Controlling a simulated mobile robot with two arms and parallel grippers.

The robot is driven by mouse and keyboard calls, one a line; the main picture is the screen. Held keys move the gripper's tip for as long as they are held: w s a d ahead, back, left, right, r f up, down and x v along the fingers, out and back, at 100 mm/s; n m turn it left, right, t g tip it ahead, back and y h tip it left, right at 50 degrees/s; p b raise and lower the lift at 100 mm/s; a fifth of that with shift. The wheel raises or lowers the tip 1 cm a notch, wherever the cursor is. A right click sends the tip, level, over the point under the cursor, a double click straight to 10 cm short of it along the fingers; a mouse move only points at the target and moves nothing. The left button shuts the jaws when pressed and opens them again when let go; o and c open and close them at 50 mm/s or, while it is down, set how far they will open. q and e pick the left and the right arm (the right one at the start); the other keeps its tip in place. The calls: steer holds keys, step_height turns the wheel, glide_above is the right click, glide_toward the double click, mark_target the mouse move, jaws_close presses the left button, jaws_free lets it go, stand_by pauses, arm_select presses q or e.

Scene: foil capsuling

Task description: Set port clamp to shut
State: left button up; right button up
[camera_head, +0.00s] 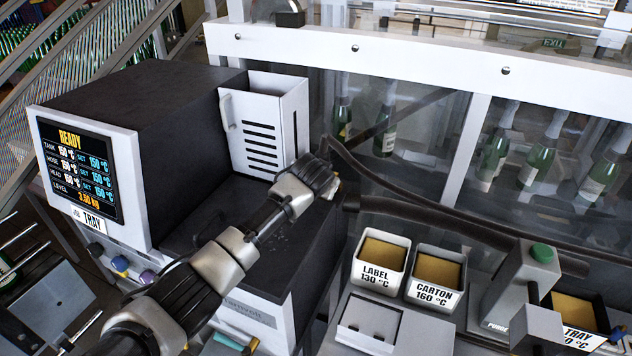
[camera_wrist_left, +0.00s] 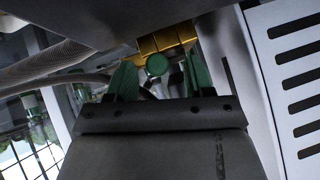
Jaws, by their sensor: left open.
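My left arm reaches from the bottom of the head view to the right side of the dark melter unit (camera_head: 150,110). My left gripper (camera_head: 326,178) is there by the dark hoses, its fingertips mostly hidden by my wrist. In the left wrist view the gripper (camera_wrist_left: 160,82) shows two green fingers, spread apart. A round green knob (camera_wrist_left: 157,65) shows between them, in front of a yellow brass-coloured block (camera_wrist_left: 167,41). These may be the port clamp; I cannot tell its setting or whether the fingers touch it. My right gripper is not in view.
A white slotted guard (camera_head: 262,125) stands on the unit, close beside the gripper in the wrist view (camera_wrist_left: 298,90). Hoses (camera_head: 440,215) run right. Labelled bins (camera_head: 384,250) and a green-buttoned purge station (camera_head: 525,285) stand at lower right. Bottles (camera_head: 540,150) are behind glass.

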arm_select(q)
steer(key=b+v, duration=0.2)
steer(key=v, duration=0.7)
steer(key=shift+s+a+r, duration=0.25)
steer(key=shift+r, duration=0.05)
